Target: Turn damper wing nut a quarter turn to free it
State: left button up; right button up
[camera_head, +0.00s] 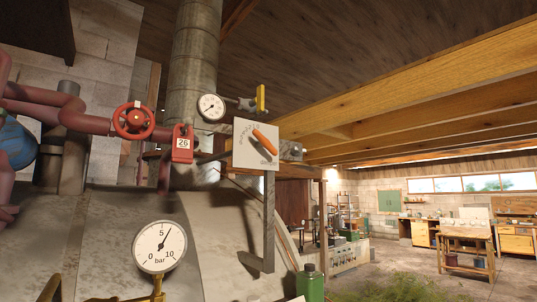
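A white plate (243,157) with small lettering stands in front of the grey flue pipe (195,55). An orange lever (265,142) lies across the plate, slanting down to the right. A small grey metal fitting (292,151) sticks out at the plate's right edge; I cannot tell whether it is the damper wing nut. No other part is clearly a wing nut. The plate is next to a grey upright bracket (269,215). Neither of my grippers shows in this view.
A red handwheel (133,120) and red tag marked 26 (183,144) are left of the plate. A dial gauge (211,107) and yellow-handled valve (261,98) are above it. A pressure gauge (159,247) and green bottle (310,284) stand lower. Open floor and a wooden table (467,237) lie right.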

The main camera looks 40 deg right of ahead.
aim_at(294, 150)
jog(key=l+u, duration=0.1)
jog(key=l, duration=0.4)
jog(key=k+l+u, duration=0.1)
jog(key=l, duration=0.4)
jog(key=l+u, duration=0.1)
jog(key=l, duration=0.4)
jog(key=k+l+u, duration=0.1)
jog(key=l, duration=0.35)
jog(key=k+l+u, duration=0.1)
jog(key=l, duration=0.4)
jog(key=k+l, duration=0.15)
jog(key=l, duration=0.3)
jog(key=k+l+u, duration=0.15)
jog(key=l, duration=0.3)
jog(key=k+l+u, duration=0.1)
jog(key=l, duration=0.4)
